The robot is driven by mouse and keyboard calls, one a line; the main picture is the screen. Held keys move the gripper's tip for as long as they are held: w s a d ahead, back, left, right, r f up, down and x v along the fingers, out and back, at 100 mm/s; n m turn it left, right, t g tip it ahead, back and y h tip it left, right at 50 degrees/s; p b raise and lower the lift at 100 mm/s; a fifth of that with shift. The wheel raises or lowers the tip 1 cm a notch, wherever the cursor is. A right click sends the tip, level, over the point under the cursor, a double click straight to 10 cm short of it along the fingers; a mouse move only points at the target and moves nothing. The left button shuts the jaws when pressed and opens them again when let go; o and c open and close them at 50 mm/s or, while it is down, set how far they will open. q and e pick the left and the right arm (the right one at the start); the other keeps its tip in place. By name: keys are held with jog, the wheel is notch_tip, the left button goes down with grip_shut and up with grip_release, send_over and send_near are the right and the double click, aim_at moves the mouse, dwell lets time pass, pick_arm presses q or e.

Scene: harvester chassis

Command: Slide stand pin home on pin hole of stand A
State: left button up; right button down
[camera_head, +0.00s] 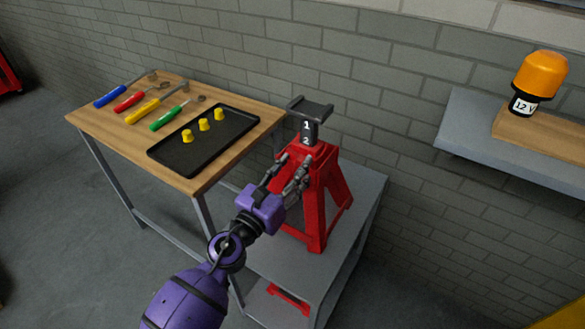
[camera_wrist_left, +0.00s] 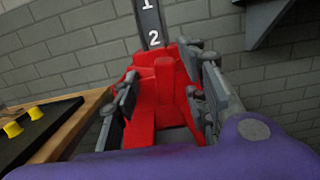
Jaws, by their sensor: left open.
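The red stand (camera_head: 325,200) stands upright on a grey bench. It has a dark post (camera_head: 309,131) marked 1 and 2 with a flat saddle on top. My left gripper (camera_head: 287,165) is open in front of the stand's upper part. In the left wrist view its two fingers (camera_wrist_left: 162,95) lie left and right of the red stand body (camera_wrist_left: 165,75), with nothing clearly held between them. Whether the fingers touch the stand I cannot tell. I cannot make out the stand pin or the pin hole in either view. My right gripper is not in view.
A wooden table (camera_head: 95,120) at left holds a black tray (camera_head: 165,155) with yellow caps (camera_head: 204,125) and several tools. The grey bench (camera_head: 365,205) has bare room right of the stand. A wall shelf (camera_head: 462,125) with an orange beacon (camera_head: 540,75) is at right.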

pick_arm(q)
jog(key=shift+s+a+f, duration=0.15)
jog(key=shift+s+a, duration=0.15)
jog(key=shift+s, duration=0.05)
jog(key=v, duration=1.1)
